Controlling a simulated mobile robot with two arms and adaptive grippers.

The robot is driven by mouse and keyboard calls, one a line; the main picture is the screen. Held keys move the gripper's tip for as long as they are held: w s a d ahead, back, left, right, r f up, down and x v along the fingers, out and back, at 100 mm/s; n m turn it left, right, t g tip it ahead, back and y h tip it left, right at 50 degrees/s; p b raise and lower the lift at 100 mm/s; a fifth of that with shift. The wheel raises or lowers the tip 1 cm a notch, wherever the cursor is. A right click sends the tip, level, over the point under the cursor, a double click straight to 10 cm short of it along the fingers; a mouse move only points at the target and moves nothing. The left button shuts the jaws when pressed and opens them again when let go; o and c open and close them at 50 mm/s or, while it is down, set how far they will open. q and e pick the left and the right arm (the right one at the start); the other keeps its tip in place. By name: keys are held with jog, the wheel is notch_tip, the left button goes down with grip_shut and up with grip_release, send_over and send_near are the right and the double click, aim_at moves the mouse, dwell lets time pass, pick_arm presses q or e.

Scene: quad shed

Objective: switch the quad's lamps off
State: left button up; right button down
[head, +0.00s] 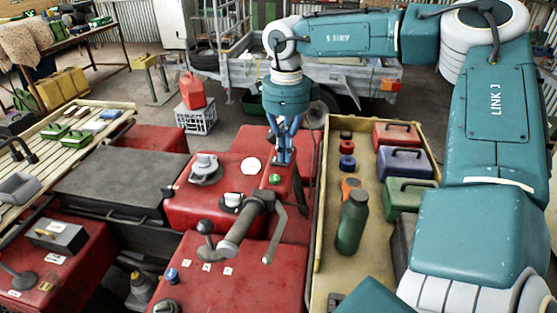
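The quad's red body (205,265) fills the middle of the head view, with a grey handlebar (247,222) across it. On its top are a white round dial (251,166), a grey knob (205,166), a smaller white-topped knob (232,200) and a green button (275,179). A black-ball lever (205,227), a blue knob (171,275) and small white labels sit lower. I cannot tell which control works the lamps, or whether they are lit. My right gripper (284,160) points down just behind the green button, its fingers together and empty; contact is unclear. My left gripper is out of view.
Right of the body, a tan tray (321,200) holds a green bottle (351,222) and several coloured cases. A slatted rack (105,125) with small boxes lies left. Behind are a red fuel can (192,91) on a crate (196,119) and a grey trailer (345,78).

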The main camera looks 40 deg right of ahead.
jog(key=shift+w+r+p, duration=0.1)
jog(key=shift+r+p, duration=0.55)
jog(key=shift+r, duration=0.25)
jog(key=shift+r+p, duration=1.35)
jog(key=shift+r, duration=1.15)
